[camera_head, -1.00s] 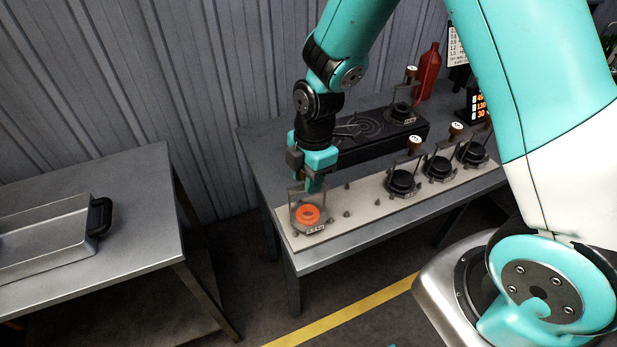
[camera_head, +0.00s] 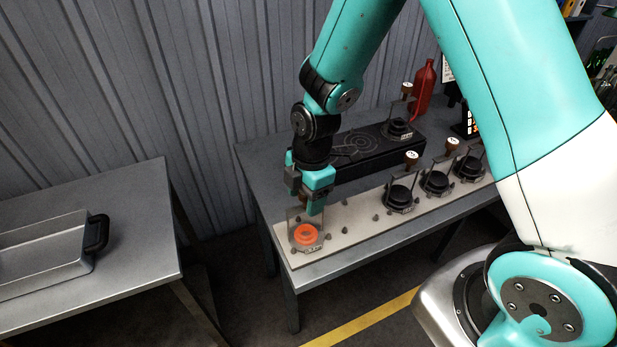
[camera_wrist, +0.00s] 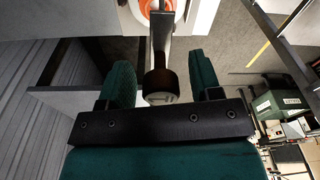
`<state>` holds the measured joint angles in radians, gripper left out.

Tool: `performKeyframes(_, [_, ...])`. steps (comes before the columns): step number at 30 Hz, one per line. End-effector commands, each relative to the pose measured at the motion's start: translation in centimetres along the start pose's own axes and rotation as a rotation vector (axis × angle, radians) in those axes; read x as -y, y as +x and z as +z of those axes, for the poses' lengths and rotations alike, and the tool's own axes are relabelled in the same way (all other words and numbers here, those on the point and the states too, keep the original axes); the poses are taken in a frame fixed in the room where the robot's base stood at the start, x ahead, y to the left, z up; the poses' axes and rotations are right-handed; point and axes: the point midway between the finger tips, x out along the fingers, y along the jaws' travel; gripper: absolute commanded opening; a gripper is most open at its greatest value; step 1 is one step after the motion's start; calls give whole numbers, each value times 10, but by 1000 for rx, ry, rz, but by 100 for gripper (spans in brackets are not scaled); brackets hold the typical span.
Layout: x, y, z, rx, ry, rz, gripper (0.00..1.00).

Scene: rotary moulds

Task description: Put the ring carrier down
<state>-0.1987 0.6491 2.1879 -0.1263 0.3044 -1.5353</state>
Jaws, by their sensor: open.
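The ring carrier (camera_head: 306,237) with a glowing orange ring stands at the left end of the pale board (camera_head: 350,231). Its upright frame rises behind the ring. In the wrist view its dark round knob (camera_wrist: 160,86) and bar show, with part of the orange ring at the top edge. My gripper (camera_head: 311,207) is above the carrier. In the wrist view my gripper (camera_wrist: 163,78) is open, with a finger on either side of the knob and narrow gaps between. The carrier's underside is hidden, but it looks level on the board.
Several carriers with black rings stand on the board to the right, the nearest one (camera_head: 399,198) across some small pegs. A black block (camera_head: 365,150) with another carrier (camera_head: 397,128) and a red bottle (camera_head: 424,88) are behind. A metal tray (camera_head: 45,254) lies on the left table (camera_head: 130,200).

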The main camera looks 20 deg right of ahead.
Motion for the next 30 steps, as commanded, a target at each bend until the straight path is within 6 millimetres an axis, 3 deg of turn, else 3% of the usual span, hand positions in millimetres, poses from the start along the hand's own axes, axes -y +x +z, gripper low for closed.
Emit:
performKeyframes(12, [-1,-82,0,0,0,8,58])
performKeyframes(21, [3,-118,-3,-6,26,7,58])
performKeyframes(26, [34,-143,-29,-56,249,26,58])
performKeyframes(30, [83,-167,-61,-135,572,24,58])
